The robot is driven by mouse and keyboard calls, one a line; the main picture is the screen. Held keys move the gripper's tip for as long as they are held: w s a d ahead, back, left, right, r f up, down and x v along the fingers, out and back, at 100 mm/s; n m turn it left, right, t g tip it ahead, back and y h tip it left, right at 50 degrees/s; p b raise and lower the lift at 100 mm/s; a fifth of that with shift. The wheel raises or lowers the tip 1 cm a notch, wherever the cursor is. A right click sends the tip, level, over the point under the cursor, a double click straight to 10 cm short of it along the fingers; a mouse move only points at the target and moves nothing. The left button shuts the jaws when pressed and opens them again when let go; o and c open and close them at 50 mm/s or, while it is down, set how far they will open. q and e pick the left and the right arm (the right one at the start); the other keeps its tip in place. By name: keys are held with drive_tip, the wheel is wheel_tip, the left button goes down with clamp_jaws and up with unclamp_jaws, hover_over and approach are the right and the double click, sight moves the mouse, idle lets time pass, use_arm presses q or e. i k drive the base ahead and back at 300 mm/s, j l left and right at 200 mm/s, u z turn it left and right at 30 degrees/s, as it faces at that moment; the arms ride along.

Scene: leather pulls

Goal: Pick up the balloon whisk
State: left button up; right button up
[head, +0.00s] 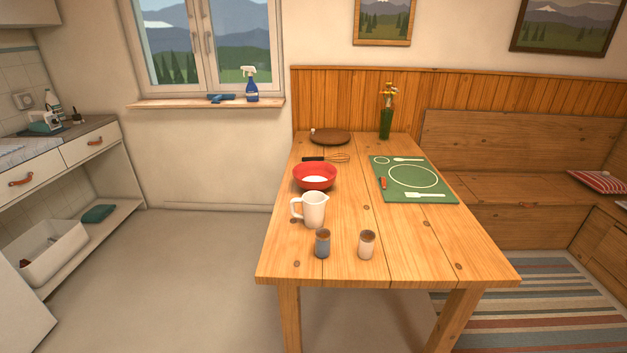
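The balloon whisk (339,157) lies on the wooden table, toward its far left part. Its dark handle points left and its wire loops point right. It lies behind the red bowl (315,178), which holds something white, and in front of a round brown board or plate (330,137). The whisk appears unobstructed. Neither of my grippers shows in the head view.
On the table (340,218) stand a white jug (313,210), two shakers (322,244) near the front edge, a green placemat (413,181) with a red-handled item on it, and a green bottle with flowers (386,122). A wooden bench (500,190) runs behind and right. The floor left of the table is clear.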

sight(311, 158)
drive_tip(key=i+j+u, duration=0.45)
drive_tip(key=j, duration=0.25)
drive_tip(key=i+j+u, duration=0.25)
drive_tip(key=i+j, duration=0.15)
drive_tip(key=i+j+u, duration=0.25)
drive_tip(key=i+j, duration=0.15)
drive_tip(key=i+j+u, duration=0.3)
drive_tip(key=i, duration=0.3)
